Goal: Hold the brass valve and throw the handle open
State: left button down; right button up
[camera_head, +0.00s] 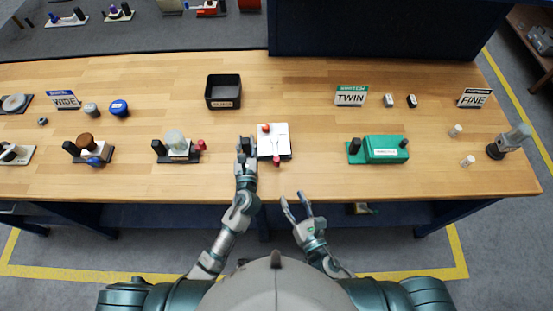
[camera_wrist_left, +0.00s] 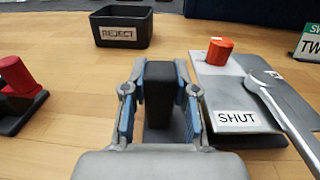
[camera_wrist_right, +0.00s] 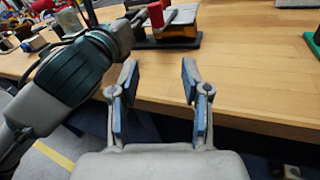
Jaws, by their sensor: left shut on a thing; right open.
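The valve unit has a pale plate (camera_head: 280,133) at the front middle of the bench. In the left wrist view the plate (camera_wrist_left: 228,85) carries an orange-red cap (camera_wrist_left: 219,50), a SHUT label (camera_wrist_left: 236,117) and a grey lever handle (camera_wrist_left: 285,105). The lever's red end (camera_head: 277,160) points toward me. A black upright block (camera_wrist_left: 184,92) stands at the plate's left side. My left gripper (camera_head: 246,147) is shut on this block. My right gripper (camera_head: 297,198) is open and empty, short of the bench edge, below and right of the handle. The right wrist view shows the red grip (camera_wrist_right: 155,15).
A black REJECT bin (camera_head: 223,91) stands behind. A fixture with a red knob (camera_head: 178,149) is to the left, a green TWIN unit (camera_head: 383,149) to the right. The bench (camera_head: 325,170) is clear between the plate and the green unit.

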aim_at(278, 164)
jog(key=shift+n+t+h, duration=0.3)
jog(key=shift+n+h, duration=0.1)
jog(key=shift+n, duration=0.3)
jog(key=r+x, duration=0.1)
jog(key=x, duration=0.7)
jog(key=r+x, duration=0.1)
jog(key=x, duration=0.4)
jog(key=shift+a+r, duration=0.3)
jog(key=shift+a, duration=0.05)
jog(key=shift+s, duration=0.1)
grip_shut()
